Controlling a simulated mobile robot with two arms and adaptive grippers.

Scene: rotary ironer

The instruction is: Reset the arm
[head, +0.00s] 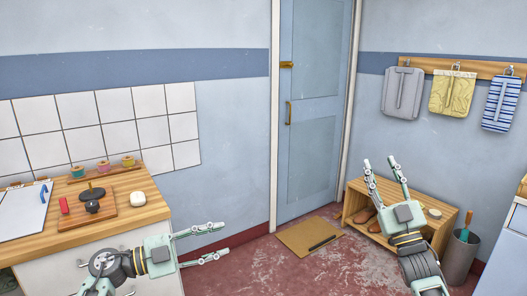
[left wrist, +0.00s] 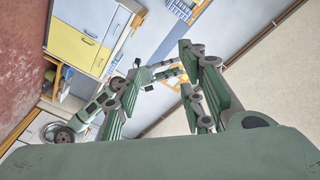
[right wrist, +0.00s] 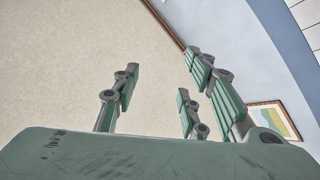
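My left gripper (head: 227,241) reaches in from the bottom left of the head view and points right, in front of the wooden counter. Its fingers are spread apart with nothing between them. The left wrist view also shows the left gripper (left wrist: 160,75) with spread, empty fingers. My right gripper (head: 380,163) is raised at the right of the head view, fingers pointing up, in front of the low wooden shelf. It is open and empty. The right wrist view shows the right gripper (right wrist: 160,78) with its fingers apart against a plain cream surface. Neither gripper touches an object.
A wooden counter (head: 150,196) with a cutting board (head: 70,221) and a clipboard (head: 22,214) stands at left. A low wooden shelf (head: 440,228) with shoes and a grey bin (head: 461,255) stand at right. A doormat (head: 295,240) lies before the blue door (head: 312,150).

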